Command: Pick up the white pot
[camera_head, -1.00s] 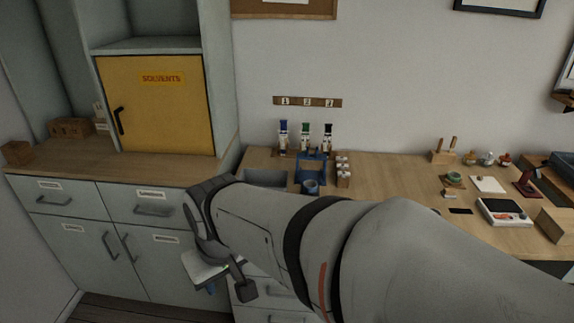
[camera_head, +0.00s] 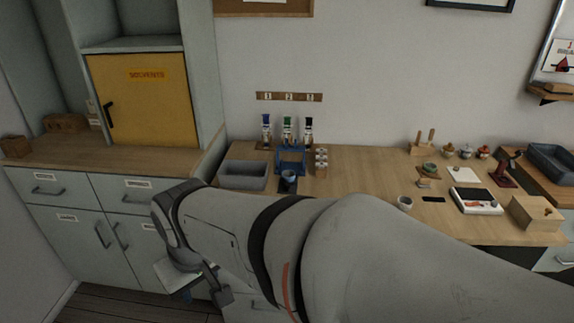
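My gripper (camera_head: 200,287) is at the lower left, in front of the drawers and below counter height, far from the white pot. Its fingers are mostly hidden by my wrist, so its opening and anything in it do not show clearly.
A blue stand (camera_head: 291,160) with a blue cup (camera_head: 288,177), a grey bin (camera_head: 243,176) and bottles (camera_head: 288,130) are left of the pot. A scale (camera_head: 475,201), a black slab (camera_head: 433,199) and a wooden box (camera_head: 535,212) lie to its right. My arm hides the front counter.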

